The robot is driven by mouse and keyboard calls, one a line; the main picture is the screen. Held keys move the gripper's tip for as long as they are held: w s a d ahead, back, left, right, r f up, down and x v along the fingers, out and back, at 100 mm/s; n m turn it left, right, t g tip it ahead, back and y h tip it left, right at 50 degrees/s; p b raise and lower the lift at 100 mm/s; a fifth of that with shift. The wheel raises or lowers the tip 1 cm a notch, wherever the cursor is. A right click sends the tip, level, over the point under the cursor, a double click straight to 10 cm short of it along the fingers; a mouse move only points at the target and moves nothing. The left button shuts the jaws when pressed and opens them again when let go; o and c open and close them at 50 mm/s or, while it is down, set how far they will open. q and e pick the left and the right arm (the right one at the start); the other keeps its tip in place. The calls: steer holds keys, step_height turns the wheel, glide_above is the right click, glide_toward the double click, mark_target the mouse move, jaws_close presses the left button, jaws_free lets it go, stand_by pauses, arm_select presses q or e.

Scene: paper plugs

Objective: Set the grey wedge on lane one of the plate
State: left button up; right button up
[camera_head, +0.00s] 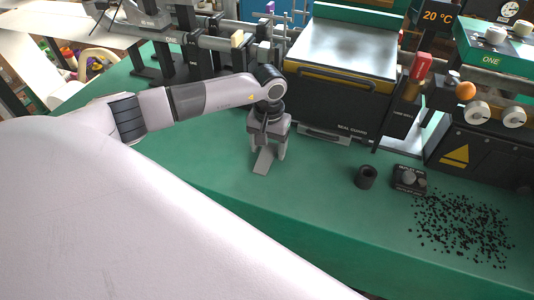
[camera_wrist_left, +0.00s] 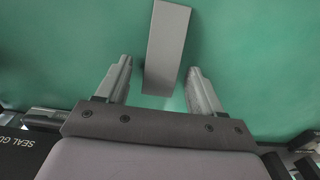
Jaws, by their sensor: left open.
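The grey wedge (camera_head: 264,160) lies on the green bench top below my left gripper (camera_head: 268,153). In the left wrist view the wedge (camera_wrist_left: 166,45) is a long grey piece with its near end between the two open fingers (camera_wrist_left: 162,88). A gap shows on each side of it, so the fingers do not grip it. Whether the fingers reach down to the bench is hard to tell. I cannot make out a plate with lanes for certain. My right gripper is not in view.
Behind the gripper stands a black machine with a flat metal top (camera_head: 342,46) and a handle. The bench between gripper and cup is clear.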

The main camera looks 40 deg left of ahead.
mark_target(269, 149)
arm_select(q)
steer(key=c, duration=1.2)
steer(key=shift+r, duration=0.15)
step_height(269, 149, up, 20)
steer(key=b, duration=0.1)
steer(key=s+d+f+m, duration=0.1)
steer(key=s+d+f, duration=0.1)
steer(key=d, duration=0.1)
steer(key=s+d+f, duration=0.3)
steer(key=s+d+f+m+p, duration=0.1)
steer(key=s+d+f, duration=0.1)
steer(key=shift+s+d+f+m, duration=0.2)
steer(key=shift+d+f+m, duration=0.1)
steer(key=shift+d, duration=0.1)
